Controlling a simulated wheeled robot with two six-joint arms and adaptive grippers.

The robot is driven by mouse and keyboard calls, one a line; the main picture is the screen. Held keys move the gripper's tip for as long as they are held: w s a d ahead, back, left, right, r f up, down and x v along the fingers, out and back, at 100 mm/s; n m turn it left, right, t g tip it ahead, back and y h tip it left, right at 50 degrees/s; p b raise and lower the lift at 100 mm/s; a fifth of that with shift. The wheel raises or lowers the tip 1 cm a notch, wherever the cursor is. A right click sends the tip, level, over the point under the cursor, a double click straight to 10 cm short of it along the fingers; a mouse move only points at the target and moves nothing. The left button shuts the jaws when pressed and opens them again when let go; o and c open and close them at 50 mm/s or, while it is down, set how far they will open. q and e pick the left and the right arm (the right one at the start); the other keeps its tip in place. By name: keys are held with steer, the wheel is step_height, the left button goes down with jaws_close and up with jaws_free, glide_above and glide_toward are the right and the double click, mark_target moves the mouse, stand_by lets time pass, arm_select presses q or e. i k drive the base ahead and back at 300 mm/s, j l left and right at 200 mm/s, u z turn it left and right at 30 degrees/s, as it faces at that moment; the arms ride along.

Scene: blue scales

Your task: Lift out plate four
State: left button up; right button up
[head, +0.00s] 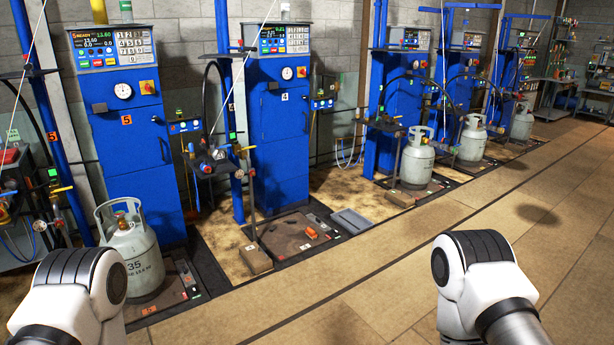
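The blue scale marked 4 (278,120) stands left of the middle against the wall. At its foot is a dark frame with a brown, stained, rough surface (285,238). I cannot tell whether this surface is a plate or an open recess. No cylinder stands on it, and a small orange piece (312,233) lies on its right part. A flat grey plate-like piece (351,222) lies just right of the frame; I cannot tell if it is plate four. Only white and black links of my two arms show at the bottom. Neither gripper is in view.
A grey cylinder (134,252) stands at scale 5 (128,140) on the left. Another cylinder (416,160) stands at the scale to the right. A brown block (255,260) lies at the frame's front left. The tan floor (400,265) in front is clear.

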mark_target(324, 226)
steer(key=i+l+z, duration=0.35)
steer(key=i, duration=1.3)
steer(key=i+j+z, duration=0.1)
steer(key=i+z, duration=0.2)
steer(key=i, duration=1.3)
steer(key=i+l, duration=0.1)
steer(key=i, duration=1.55)
steer(key=i+u, duration=0.4)
steer(key=i+l+u, duration=0.1)
steer(key=i+u, duration=0.35)
steer(key=i+l+u, duration=0.2)
steer(key=u, duration=0.2)
steer(key=i+l, duration=0.05)
steer(key=i, duration=0.05)
